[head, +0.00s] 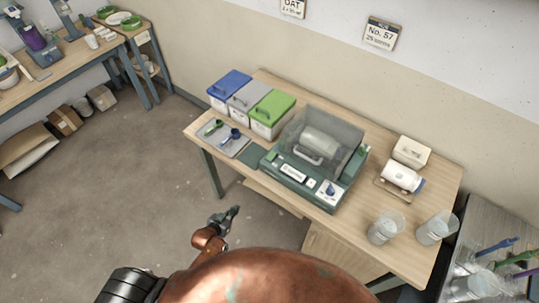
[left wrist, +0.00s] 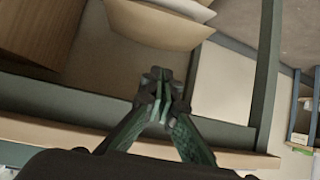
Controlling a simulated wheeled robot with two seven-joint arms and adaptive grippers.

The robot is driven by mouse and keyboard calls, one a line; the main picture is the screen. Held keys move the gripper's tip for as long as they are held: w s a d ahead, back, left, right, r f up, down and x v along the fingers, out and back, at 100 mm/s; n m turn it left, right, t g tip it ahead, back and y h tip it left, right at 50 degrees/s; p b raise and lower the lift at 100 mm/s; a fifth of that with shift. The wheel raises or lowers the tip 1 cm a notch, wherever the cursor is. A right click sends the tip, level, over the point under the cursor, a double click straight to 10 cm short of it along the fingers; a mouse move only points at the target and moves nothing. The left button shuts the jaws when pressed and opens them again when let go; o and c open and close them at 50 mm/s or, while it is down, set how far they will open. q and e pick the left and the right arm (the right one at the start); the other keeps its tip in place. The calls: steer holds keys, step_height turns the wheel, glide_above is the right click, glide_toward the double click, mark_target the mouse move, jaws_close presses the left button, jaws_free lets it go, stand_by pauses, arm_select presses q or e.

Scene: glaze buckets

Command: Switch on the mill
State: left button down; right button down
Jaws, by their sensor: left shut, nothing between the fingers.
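The mill (head: 288,174) is a dark green machine on the wooden table. A grey see-through hood (head: 345,133) stands over it, with a pale jar (head: 319,143) behind it. On its front are a white label and a pale panel with a blue knob (head: 330,189); the knob's setting is too small to read. My left gripper (head: 235,209) is shut and empty, in front of the table's front edge, left of and well apart from the mill. In the left wrist view its closed fingertips (left wrist: 161,74) show, and the mill does not. My right gripper is not in view.
Blue, grey and green lidded tubs (head: 271,109) and a grey tray (head: 220,137) stand left of the mill. The floor before the table is open.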

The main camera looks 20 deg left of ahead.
arm_select(q)
steer(key=w+d+r+t+h, duration=0.15)
steer(key=w+r, duration=0.25)
steer(key=r, duration=0.4)
steer(key=w+d+r+t+h, duration=0.1)
steer(key=w+d+r+t, duration=0.15)
steer(key=r, duration=0.55)
step_height(320, 180, up, 12)
steer(key=m+t+h, duration=0.1)
steer(key=m, duration=0.1)
glide_above(269, 157)
steer(key=shift+s, duration=0.45)
steer(key=f, duration=0.2)
steer(key=shift+w+f, duration=0.3)
steer(key=shift+w+d+f+b, duration=0.1)
steer(key=shift+f+b, duration=0.25)
steer(key=shift+f, duration=0.4)
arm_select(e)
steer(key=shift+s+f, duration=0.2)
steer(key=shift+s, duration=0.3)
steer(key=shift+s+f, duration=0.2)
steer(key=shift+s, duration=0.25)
